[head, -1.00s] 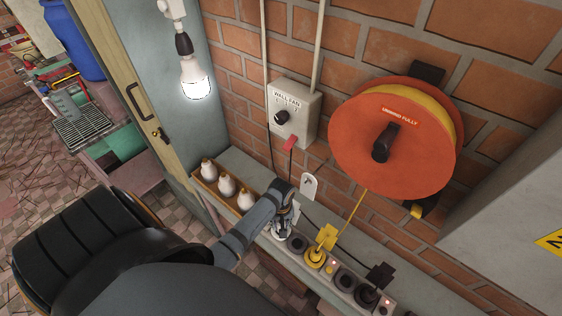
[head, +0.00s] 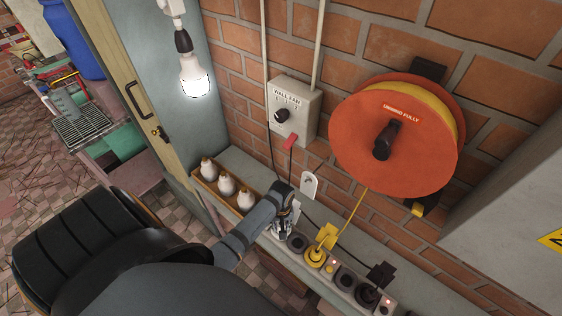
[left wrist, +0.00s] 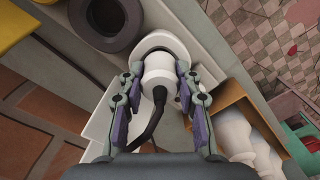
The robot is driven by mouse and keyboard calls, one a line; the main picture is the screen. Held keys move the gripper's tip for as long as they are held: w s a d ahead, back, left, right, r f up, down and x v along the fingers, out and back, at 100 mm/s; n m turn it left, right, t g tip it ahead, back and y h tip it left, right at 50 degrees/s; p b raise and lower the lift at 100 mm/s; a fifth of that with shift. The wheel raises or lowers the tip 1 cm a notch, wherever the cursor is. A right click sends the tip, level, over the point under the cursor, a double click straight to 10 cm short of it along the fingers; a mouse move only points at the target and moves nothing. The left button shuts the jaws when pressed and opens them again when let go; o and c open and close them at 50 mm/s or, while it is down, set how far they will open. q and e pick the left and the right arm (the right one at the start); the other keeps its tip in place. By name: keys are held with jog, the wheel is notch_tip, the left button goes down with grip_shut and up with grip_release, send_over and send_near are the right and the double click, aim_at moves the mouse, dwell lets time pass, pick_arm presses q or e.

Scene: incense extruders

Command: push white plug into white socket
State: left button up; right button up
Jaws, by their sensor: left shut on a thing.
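My left gripper (head: 284,218) reaches over the socket strip on the ledge in the head view. In the left wrist view its two fingers (left wrist: 158,88) are shut on the sides of the white plug (left wrist: 158,72), which trails a black cable (left wrist: 153,125). The white socket (left wrist: 160,39) is a round white rim directly beyond the plug. The plug's front end is lined up with the socket and overlaps it; how deep it sits cannot be told. In the head view the gripper largely hides both. My right gripper is not in view.
A dark round socket (head: 297,243) lies beside the gripper, then a yellow plug (head: 320,247) and a black plug (head: 376,283). White bulbs in a wooden tray (head: 204,190) stand left of the gripper. An orange cable reel (head: 390,140) and a wall fan switch (head: 293,110) are on the brick wall.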

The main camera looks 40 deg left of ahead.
pick_arm(q)
jog(key=o, duration=1.2)
jog(key=shift+o, duration=0.2)
jog(key=shift+r, duration=0.3)
notch_tip(320, 180, up, 11)
jog(key=shift+r, duration=0.15)
